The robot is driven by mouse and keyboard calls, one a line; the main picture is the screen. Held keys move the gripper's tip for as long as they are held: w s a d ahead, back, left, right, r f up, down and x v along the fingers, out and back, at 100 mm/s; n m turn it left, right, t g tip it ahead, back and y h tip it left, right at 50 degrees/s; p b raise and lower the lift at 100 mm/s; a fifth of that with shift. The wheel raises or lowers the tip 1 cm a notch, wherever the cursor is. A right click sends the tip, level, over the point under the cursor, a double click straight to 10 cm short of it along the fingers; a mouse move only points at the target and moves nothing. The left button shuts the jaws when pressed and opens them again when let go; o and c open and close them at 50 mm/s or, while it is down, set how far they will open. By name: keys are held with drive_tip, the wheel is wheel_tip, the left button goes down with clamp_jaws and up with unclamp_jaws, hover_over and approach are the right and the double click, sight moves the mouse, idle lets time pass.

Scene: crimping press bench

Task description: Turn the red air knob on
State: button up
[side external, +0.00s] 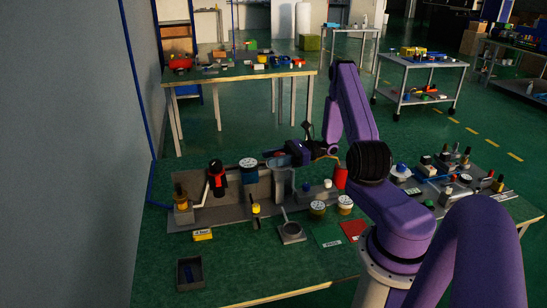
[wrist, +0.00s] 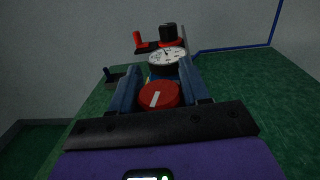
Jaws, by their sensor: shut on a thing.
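The red air knob (wrist: 158,95) is round with a white pointer bar across its face. In the wrist view it sits between the two blue fingers of my gripper (wrist: 160,88), which is shut on it. The white bar runs nearly up and down in that view, leaning slightly right at its top. In the side view my gripper (side external: 284,155) is level above the bench fixture, reaching left, and the knob cannot be made out there. A round white dial gauge (wrist: 167,57) stands just beyond the knob; it also shows in the side view (side external: 248,164).
A red and black part (side external: 217,178) stands left of the gauge; it also shows in the wrist view (wrist: 168,38). A grey post (side external: 284,187) stands under my gripper. Jars, a yellow block (side external: 203,234) and a dark tray (side external: 189,273) lie toward the front.

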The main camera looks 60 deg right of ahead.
drive_tip(key=shift+s+n+g+y, duration=0.1)
drive_tip(key=shift+n+g+y, duration=0.2)
drive_tip(key=shift+g, duration=0.1)
drive_tip(key=o, duration=1)
drive_tip(key=v, duration=1.7)
drive_tip(key=shift+s+d, duration=0.1)
drive_tip(key=shift+d, duration=0.1)
